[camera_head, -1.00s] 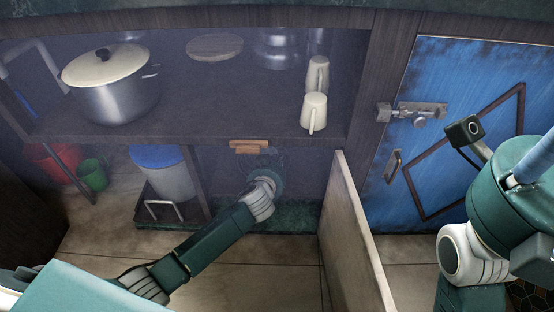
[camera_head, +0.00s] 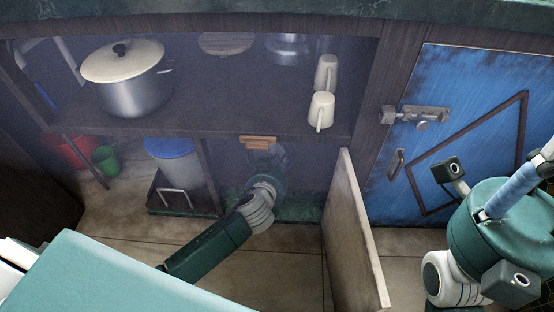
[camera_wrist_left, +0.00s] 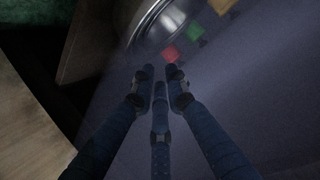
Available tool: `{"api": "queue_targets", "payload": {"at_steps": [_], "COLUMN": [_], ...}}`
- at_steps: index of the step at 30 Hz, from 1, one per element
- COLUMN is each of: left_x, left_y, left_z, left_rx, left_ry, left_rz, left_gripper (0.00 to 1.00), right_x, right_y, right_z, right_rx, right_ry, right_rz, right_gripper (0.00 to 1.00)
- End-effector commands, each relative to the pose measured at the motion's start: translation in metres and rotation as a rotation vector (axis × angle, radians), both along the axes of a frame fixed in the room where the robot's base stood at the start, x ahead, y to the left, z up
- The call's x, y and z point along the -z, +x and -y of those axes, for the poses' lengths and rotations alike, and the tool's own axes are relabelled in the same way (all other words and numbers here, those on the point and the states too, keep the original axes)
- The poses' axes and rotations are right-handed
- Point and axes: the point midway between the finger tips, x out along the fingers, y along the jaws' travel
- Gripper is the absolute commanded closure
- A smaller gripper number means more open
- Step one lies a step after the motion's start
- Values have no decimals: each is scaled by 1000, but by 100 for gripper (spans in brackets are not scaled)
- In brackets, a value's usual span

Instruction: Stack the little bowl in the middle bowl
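In the left wrist view the three dark fingers of my left gripper (camera_wrist_left: 161,78) are spread slightly apart, with nothing between them. A shiny round metal vessel (camera_wrist_left: 160,22) lies beyond the fingertips, apart from them; I cannot tell whether it is one of the bowls. In the head view my left arm reaches into the dark lower part of the cabinet, and its hand is hardly visible there. Silvery round ware (camera_head: 288,45) stands at the back of the shelf, cut by the cabinet's upper edge. I cannot tell the little bowl from the middle bowl. My right gripper is out of view.
A lidded pot (camera_head: 130,80) and two white mugs (camera_head: 321,110) stand on the shelf (camera_head: 225,110). An open wooden door (camera_head: 357,240) juts out right of my left arm. A blue-lidded bin (camera_head: 175,165) stands below.

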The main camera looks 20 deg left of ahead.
Motion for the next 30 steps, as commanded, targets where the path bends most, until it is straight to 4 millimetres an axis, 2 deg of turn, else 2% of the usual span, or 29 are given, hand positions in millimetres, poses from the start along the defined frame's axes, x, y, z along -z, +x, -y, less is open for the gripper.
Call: {"api": "queue_targets", "payload": {"at_steps": [1, 6, 12, 26, 29, 30], "left_x": [-8, -15, -17, -17, -13, -9], "left_y": [-10, -30, -37, -37, -50, -62], "left_z": [1, 3, 3, 3, -2, -5], "left_rx": [-1, -1, -2, -2, -26, -45], "left_ry": [-2, -2, 0, 0, -10, -17], "left_rz": [-2, -1, 1, 0, -37, -73], "left_gripper": [86, 86, 86, 86, 86, 86], "right_x": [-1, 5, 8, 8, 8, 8], "right_y": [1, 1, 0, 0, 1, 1], "right_z": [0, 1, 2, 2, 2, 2], "right_rx": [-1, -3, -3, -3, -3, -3], "right_ry": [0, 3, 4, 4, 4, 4], "right_rz": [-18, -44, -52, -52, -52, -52], "right_gripper": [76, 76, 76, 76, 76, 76]}}
